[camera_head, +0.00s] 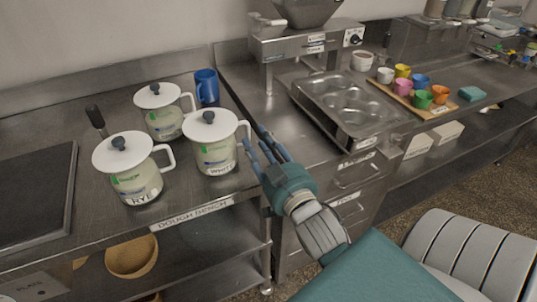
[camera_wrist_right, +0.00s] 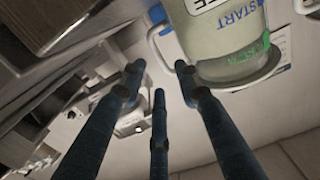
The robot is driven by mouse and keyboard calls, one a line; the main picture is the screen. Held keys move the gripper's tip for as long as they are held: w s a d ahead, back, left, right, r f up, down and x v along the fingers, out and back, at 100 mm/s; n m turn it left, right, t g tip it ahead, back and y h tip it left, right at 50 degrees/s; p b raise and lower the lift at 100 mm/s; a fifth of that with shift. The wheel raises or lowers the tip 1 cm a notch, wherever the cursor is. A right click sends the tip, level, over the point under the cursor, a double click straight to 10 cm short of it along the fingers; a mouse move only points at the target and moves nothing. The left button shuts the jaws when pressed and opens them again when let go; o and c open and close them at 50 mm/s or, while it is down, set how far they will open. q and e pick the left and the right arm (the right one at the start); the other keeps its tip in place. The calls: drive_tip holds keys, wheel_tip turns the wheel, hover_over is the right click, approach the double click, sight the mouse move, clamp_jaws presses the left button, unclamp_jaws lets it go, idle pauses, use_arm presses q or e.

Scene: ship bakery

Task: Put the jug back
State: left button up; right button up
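Three glass jugs with white lids and grey knobs stand on the dough bench. The jug labelled WHITE (camera_head: 216,155) is front right, the RYE jug (camera_head: 136,183) front left, and another jug (camera_head: 165,122) behind. My right gripper (camera_head: 255,138) is open and empty, its fingertips close beside the WHITE jug's handle (camera_head: 244,132). In the right wrist view, a jug with blue START lettering (camera_wrist_right: 232,45) appears inverted at top, its handle left, near the spread fingers (camera_wrist_right: 160,75). Whether a finger touches the handle, I cannot tell. My left gripper is out of view.
A blue mug (camera_head: 206,87) stands behind the WHITE jug. A dark slab (camera_head: 35,190) lies left. Right of the gripper are a muffin tin (camera_head: 350,100) and a board with several coloured cups (camera_head: 400,92).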

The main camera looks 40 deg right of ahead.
drive_tip(key=v, duration=0.5)
drive_tip(key=shift+s+a, duration=0.1)
drive_tip(key=shift+s, duration=0.3)
drive_tip(key=shift+f, duration=0.1)
